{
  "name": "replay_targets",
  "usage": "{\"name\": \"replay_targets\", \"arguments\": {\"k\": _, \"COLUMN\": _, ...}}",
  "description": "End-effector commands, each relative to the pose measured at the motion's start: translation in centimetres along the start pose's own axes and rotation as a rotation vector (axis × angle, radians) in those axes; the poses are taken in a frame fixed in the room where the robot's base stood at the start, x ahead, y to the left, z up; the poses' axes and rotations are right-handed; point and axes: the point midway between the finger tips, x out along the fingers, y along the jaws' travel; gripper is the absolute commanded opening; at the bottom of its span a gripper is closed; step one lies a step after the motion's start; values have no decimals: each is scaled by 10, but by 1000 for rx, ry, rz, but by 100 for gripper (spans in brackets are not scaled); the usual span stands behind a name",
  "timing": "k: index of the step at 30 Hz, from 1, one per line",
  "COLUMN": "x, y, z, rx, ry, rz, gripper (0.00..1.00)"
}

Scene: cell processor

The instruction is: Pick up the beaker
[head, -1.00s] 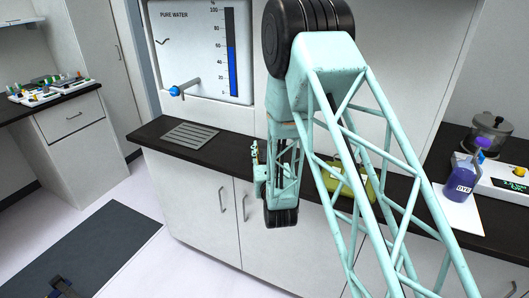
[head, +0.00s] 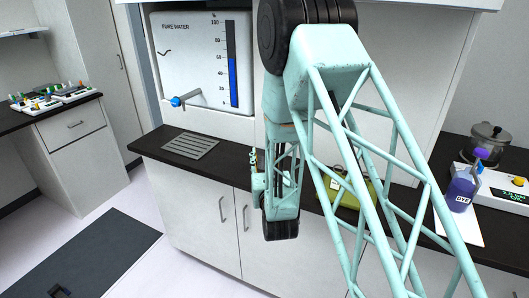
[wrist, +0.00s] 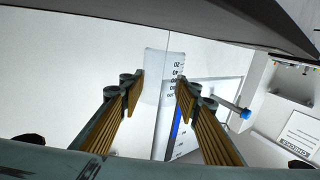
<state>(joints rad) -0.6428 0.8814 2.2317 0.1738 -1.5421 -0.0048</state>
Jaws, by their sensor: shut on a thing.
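The beaker (wrist: 160,66) is clear with dark graduation numbers down its side. In the wrist view it stands between the two yellow-padded fingers of my gripper (wrist: 158,90), which are shut on it. The background shows through its glass, so its contents cannot be told. In the head view my gripper (head: 255,160) is above the front part of the dark counter, mostly behind my wrist, and the beaker cannot be made out there.
The pure water dispenser (head: 205,60) with a blue-knobbed tap (head: 178,102) is at the back left, above a slatted drain (head: 190,145) in the counter (head: 228,165). A green-yellow case (head: 340,192), a purple dye bottle (head: 461,190) and a device with a lidded pot (head: 488,140) are to the right.

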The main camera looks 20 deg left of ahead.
Motion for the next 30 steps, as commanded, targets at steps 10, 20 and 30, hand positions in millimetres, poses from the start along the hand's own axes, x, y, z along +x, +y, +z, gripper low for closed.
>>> {"name": "replay_targets", "arguments": {"k": 10, "x": -68, "y": -17, "z": -7, "rx": -1, "ry": -2, "rz": -2, "gripper": 22}}
{"name": "replay_targets", "arguments": {"k": 20, "x": -111, "y": -27, "z": -11, "rx": -1, "ry": -1, "rz": -1, "gripper": 22}}
{"name": "replay_targets", "arguments": {"k": 30, "x": -123, "y": -30, "z": -12, "rx": 0, "ry": 1, "rz": 0, "gripper": 22}}
